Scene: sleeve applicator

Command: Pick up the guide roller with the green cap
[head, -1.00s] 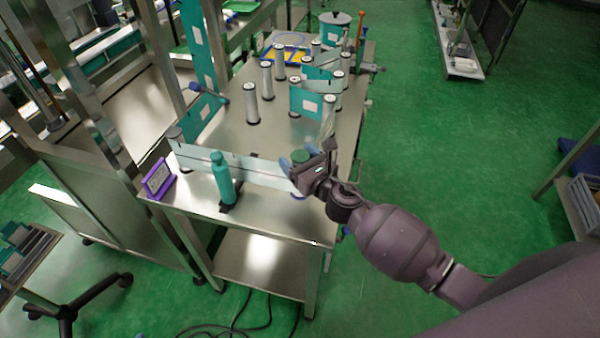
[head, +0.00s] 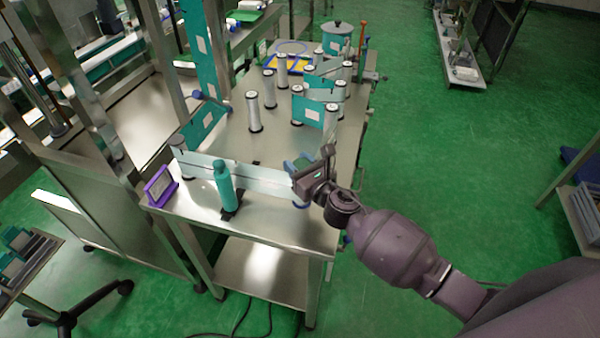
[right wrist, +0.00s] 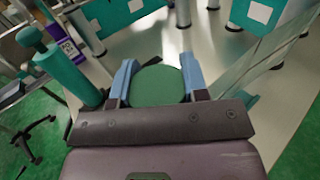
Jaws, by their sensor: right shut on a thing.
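The guide roller with the green cap (right wrist: 158,84) stands at the right front of the metal table. In the right wrist view its round green top fills the gap between my blue fingers. My right gripper (head: 298,166) reaches it from the right and is shut on it near the top. The gripper hides most of the roller's body in the head view, and I cannot tell whether its base is off the table. My left gripper is not in view.
A teal bottle-like cylinder (head: 224,180) and a purple-framed sign (head: 160,187) stand to the left. A pale strip (head: 250,178) runs behind the cylinder toward the roller. Several silver rollers (head: 254,112) stand farther back. The front right tabletop (head: 280,224) is clear.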

